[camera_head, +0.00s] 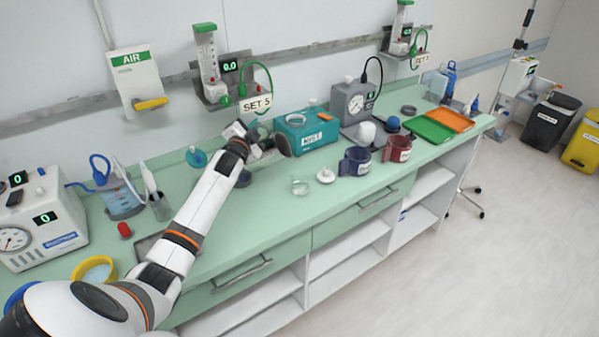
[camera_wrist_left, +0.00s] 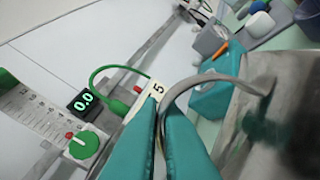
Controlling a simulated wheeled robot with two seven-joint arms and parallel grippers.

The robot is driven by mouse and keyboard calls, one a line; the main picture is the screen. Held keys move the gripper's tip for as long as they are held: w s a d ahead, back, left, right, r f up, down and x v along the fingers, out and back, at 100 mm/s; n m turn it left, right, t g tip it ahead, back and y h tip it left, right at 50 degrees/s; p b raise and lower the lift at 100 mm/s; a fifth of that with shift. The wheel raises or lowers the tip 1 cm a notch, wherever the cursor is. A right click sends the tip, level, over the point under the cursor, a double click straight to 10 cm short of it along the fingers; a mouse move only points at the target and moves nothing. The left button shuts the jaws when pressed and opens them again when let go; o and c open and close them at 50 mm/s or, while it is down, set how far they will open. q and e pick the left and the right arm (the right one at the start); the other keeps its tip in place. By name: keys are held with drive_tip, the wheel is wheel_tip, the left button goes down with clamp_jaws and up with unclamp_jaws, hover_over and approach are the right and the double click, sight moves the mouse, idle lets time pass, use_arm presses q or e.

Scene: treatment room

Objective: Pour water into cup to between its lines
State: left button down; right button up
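A small clear cup (camera_head: 300,187) stands on the green counter, right of my left gripper and closer to the front edge. Its lines and any water in it are too small to make out. My left gripper (camera_head: 250,139) is above the back of the counter. In the left wrist view its teal fingers (camera_wrist_left: 160,112) are closed around the curved handle of a grey metal jug (camera_wrist_left: 275,85). In the head view the jug is partly hidden by the gripper and its dark round end (camera_head: 283,145) faces right. My right gripper is out of view.
A white knobbed lid (camera_head: 325,176) lies right of the cup. A blue mug (camera_head: 355,161) and a red mug (camera_head: 398,149) stand further right.

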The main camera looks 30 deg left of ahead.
use_arm(q)
drive_tip(key=shift+a+r+p, duration=0.1)
drive_tip(key=shift+r+p, duration=0.2)
drive_tip(key=shift+r, duration=0.1)
drive_tip(key=shift+s+a+f+n, duration=0.1)
drive_tip(key=shift+a+f+n, duration=0.15)
drive_tip(key=shift+n, duration=0.45)
idle(0.9)
drive_tip(key=shift+s+a+f+n, duration=0.1)
drive_tip(key=shift+a+f+n, duration=0.05)
drive_tip(key=shift+a+n, duration=0.3)
drive_tip(key=s+a+f+n+b, duration=0.1)
drive_tip(key=s+a+n+b, duration=0.1)
drive_tip(key=a+n, duration=0.5)
drive_tip(key=shift+s+n, duration=0.4)
drive_tip(key=shift+n, duration=0.85)
